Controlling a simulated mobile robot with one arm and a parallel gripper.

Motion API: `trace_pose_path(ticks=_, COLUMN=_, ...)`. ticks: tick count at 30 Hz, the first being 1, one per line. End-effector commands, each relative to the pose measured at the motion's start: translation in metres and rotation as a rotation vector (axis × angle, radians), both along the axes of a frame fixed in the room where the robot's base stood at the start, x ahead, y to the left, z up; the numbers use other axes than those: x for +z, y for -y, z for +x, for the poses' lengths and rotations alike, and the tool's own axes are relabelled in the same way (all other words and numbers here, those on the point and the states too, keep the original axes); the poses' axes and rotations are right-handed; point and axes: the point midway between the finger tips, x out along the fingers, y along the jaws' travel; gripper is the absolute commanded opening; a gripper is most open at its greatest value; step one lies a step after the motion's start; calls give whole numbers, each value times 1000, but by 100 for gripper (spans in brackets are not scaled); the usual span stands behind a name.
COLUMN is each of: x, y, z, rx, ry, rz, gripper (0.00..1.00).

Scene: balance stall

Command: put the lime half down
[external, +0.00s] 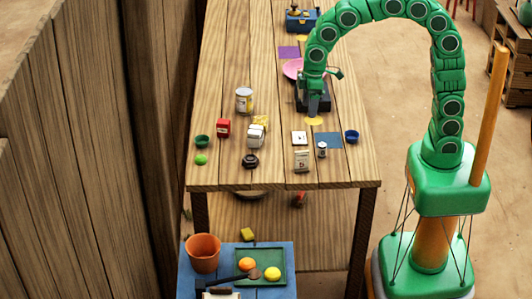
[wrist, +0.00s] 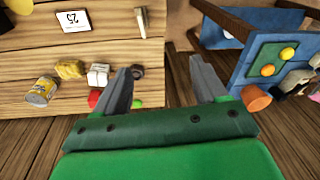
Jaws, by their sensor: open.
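The lime half is most likely the small bright green round piece (external: 201,160) on the table's left edge, near the front, below a dark green bowl (external: 202,141). In the wrist view a green piece (wrist: 137,103) shows just beside my left finger. My gripper (external: 315,108) is over the right half of the table, well away from it, by a yellow disc (external: 314,121). Its jaws (wrist: 163,80) are spread apart, with nothing seen between them. The fingertips' height above the table is hard to tell.
A blue square (external: 328,140) and blue bowl (external: 352,136) lie right. A lower blue table (external: 190,285) holds a terracotta pot (external: 202,253).

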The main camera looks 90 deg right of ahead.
Motion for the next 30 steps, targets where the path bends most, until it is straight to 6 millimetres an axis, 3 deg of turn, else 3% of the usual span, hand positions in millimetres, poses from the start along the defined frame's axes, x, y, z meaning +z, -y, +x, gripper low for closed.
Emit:
trace_pose_path(ticks=11, x=14, y=-7, z=-116, rx=-40, ry=-86, rz=-31, gripper=72)
trace_pose_path(ticks=24, x=9, y=-6, z=-251, rx=-107, ry=-187, rz=-77, gripper=72)
trace_pose_path(ticks=30, x=2, y=-1, z=-303, rx=-143, ry=-218, rz=-104, gripper=72)
